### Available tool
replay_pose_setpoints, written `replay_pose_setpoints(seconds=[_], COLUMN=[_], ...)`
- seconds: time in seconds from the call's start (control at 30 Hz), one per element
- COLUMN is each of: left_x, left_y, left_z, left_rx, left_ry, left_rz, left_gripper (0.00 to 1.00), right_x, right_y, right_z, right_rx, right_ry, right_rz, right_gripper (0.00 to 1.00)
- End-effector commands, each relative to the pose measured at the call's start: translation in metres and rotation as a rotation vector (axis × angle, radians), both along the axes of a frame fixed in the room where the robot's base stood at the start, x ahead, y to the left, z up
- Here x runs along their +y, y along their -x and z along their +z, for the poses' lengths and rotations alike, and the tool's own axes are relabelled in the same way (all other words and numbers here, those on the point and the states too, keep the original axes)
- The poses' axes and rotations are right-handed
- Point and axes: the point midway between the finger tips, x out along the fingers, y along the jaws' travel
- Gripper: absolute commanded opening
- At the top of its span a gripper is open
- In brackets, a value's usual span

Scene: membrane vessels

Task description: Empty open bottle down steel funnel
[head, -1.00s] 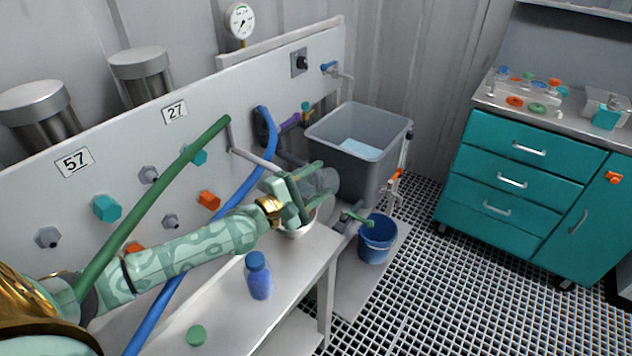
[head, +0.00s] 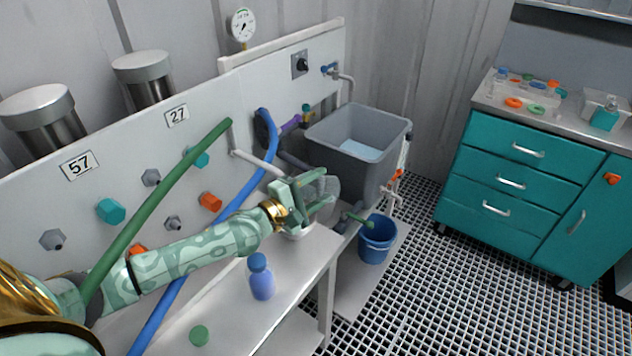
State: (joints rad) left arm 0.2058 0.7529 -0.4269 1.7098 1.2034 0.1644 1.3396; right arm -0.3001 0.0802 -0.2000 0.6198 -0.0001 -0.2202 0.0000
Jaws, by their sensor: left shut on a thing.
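My left gripper (head: 306,196) is shut on a clear, see-through bottle (head: 326,190) and holds it above the far end of the narrow bench. The bottle looks tilted, but its mouth and contents are too small and covered to make out. A pale round vessel (head: 299,232) stands on the bench just below the gripper, partly hidden by it. I cannot pick out the steel funnel for certain. A green cap (head: 199,335) lies loose on the bench. My right gripper is not in view.
A blue capped bottle (head: 261,277) stands on the bench (head: 232,303). A grey sink (head: 379,158) is beyond it, and a blue bucket (head: 377,239) is below right. Teal drawers (head: 519,180) are at right.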

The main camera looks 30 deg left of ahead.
Motion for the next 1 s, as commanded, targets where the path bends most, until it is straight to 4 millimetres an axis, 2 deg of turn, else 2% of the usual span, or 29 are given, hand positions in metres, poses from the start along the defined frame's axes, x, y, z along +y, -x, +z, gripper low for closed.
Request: replay_pose_setpoints(seconds=[0.03,0.07,0.5,0.6,0.73,0.87,1.0], left_x=[-0.002,-0.003,-0.019,-0.022,-0.023,-0.020,-0.011], left_y=[0.000,0.000,-0.001,-0.001,-0.001,-0.002,-0.001], left_z=[0.010,0.008,-0.031,-0.042,-0.053,-0.048,-0.033], left_rx=[-0.002,0.001,0.050,0.061,0.066,0.069,0.081], left_ry=[-0.060,-0.104,-0.709,-0.837,-0.933,-0.992,-1.138], left_rz=[0.001,0.002,-0.001,-0.003,-0.003,-0.001,0.001], left_gripper=[0.24,0.24,0.24,0.24,0.24,0.24,0.24], right_x=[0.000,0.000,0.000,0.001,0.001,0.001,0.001], right_y=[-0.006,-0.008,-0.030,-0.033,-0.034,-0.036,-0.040], right_z=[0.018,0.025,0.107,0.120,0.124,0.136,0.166], right_rx=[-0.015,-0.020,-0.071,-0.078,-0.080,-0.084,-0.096], right_ry=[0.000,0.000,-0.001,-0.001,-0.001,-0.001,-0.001], right_rz=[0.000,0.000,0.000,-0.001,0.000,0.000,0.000], right_gripper=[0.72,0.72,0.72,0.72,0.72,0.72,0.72])
